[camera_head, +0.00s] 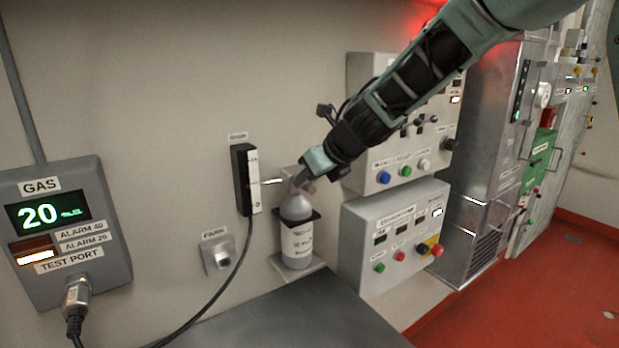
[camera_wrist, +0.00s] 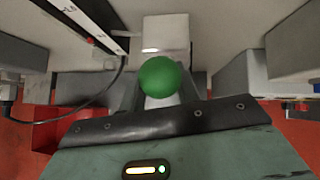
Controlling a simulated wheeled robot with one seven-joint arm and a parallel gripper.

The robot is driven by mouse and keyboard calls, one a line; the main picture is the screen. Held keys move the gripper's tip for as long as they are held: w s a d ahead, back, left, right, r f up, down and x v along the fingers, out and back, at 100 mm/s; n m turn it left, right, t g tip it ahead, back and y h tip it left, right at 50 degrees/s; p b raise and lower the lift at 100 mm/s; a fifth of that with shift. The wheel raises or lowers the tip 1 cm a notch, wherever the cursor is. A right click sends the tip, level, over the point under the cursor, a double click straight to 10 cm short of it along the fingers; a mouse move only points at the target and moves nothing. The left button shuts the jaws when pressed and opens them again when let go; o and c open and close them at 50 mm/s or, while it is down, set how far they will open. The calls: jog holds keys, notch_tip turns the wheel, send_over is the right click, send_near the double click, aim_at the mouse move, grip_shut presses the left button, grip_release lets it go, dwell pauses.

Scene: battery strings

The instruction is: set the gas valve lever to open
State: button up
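A grey gas bottle (camera_head: 297,232) stands upright in a black holder on the wall. My gripper (camera_head: 304,179) is right at its top and hides the valve there in the head view. In the wrist view a round green knob (camera_wrist: 165,77) sits in front of the fingers of my gripper (camera_wrist: 163,97), with one finger showing on each side of it. The knob hides the fingertips, so I cannot tell whether they touch it. I cannot make out the lever itself or its setting.
A narrow black-and-white wall unit (camera_head: 246,180) is close left of the bottle. A grey gas monitor (camera_head: 62,235) reading 20 hangs at far left. Control boxes (camera_head: 397,240) stand close on the right. A dark bench top (camera_head: 290,318) lies below.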

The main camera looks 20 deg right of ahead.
jog(key=shift+d+r, duration=0.1)
jog(key=shift+s+d+r, duration=0.1)
jog(key=shift+s+r, duration=0.1)
jog(key=shift+r, duration=0.05)
jog(key=p+v, duration=0.3)
jog(key=v, duration=1.3)
jog(key=shift+s+r+p, duration=0.15)
jog(key=shift+s+p, duration=0.15)
jog(key=shift+p, duration=0.05)
jog(key=s+a+f+m+t+h+b, duration=0.2)
jog(key=a+f+m+b, duration=0.45)
jog(key=m, duration=1.15)
jog(key=s+a+f+m+g+h+b, duration=0.1)
jog(key=s+f+m+g, duration=0.4)
jog(key=s+f+m, duration=0.3)
jog(key=s+a+f+m+g+b, duration=0.1)
jog(key=s+f+m+g, duration=0.3)
jog(key=s, duration=1.2)
notch_tip(320, 180, down, 7)
jog(key=m, duration=0.4)
jog(key=shift+s+a+g+h, duration=0.25)
jog(key=shift+s+g+h, duration=0.05)
jog(key=shift+g+h, duration=0.1)
